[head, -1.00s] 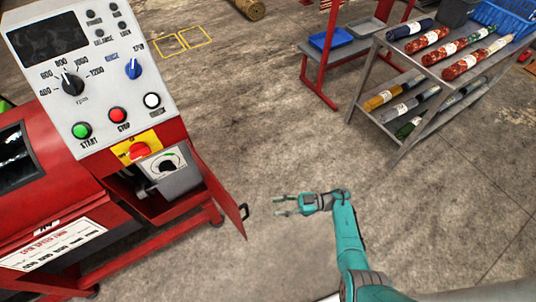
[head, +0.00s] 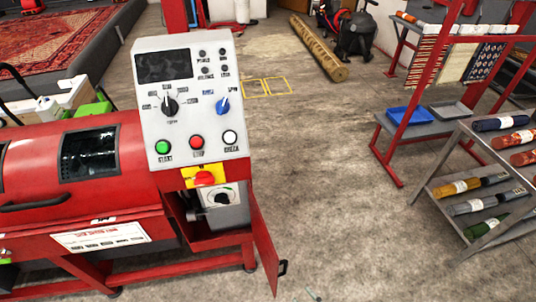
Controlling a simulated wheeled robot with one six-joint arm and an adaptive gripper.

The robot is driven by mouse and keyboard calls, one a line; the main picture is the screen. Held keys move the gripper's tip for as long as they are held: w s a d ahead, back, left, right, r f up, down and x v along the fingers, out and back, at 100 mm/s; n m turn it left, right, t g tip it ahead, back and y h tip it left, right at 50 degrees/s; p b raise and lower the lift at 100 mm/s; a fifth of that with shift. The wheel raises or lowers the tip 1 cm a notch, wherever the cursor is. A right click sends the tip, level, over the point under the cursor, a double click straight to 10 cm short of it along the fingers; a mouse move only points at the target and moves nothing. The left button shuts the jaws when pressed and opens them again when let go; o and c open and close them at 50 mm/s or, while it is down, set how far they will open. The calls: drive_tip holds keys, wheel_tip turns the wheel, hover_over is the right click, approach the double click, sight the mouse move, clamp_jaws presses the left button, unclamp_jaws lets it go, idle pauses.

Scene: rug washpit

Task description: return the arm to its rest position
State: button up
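Only a small tip of my gripper (head: 314,296) shows at the bottom edge of the head view, over the bare concrete floor. It is right of the red machine's open door and apart from it. The rest of my gripper and my arm are out of the picture. The fingers are too little in view to tell whether they are open or shut.
A red machine (head: 90,220) with a grey control panel (head: 190,100) stands at left, its small red door (head: 266,240) hanging open. A metal rack (head: 465,140) of rolls stands at right, near a blue tray (head: 409,115). The middle floor is clear.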

drive_tip(key=s+d+r+m+h, duration=0.2)
drive_tip(key=s+r+m+h, duration=0.1)
drive_tip(key=s+r, duration=0.4)
drive_tip(key=s+d+r+m+h, duration=0.3)
drive_tip(key=s+r+m+h, duration=0.1)
drive_tip(key=s+r, duration=0.3)
drive_tip(key=s+d+r+m+g+h, duration=0.1)
drive_tip(key=s+d+r+m+h, duration=0.1)
drive_tip(key=s+r+h, duration=0.4)
drive_tip(key=s+r+m, duration=0.1)
drive_tip(key=s, duration=0.2)
drive_tip(key=shift+d+r+m, duration=0.2)
drive_tip(key=shift+d+m, duration=0.1)
drive_tip(key=shift+a, duration=0.1)
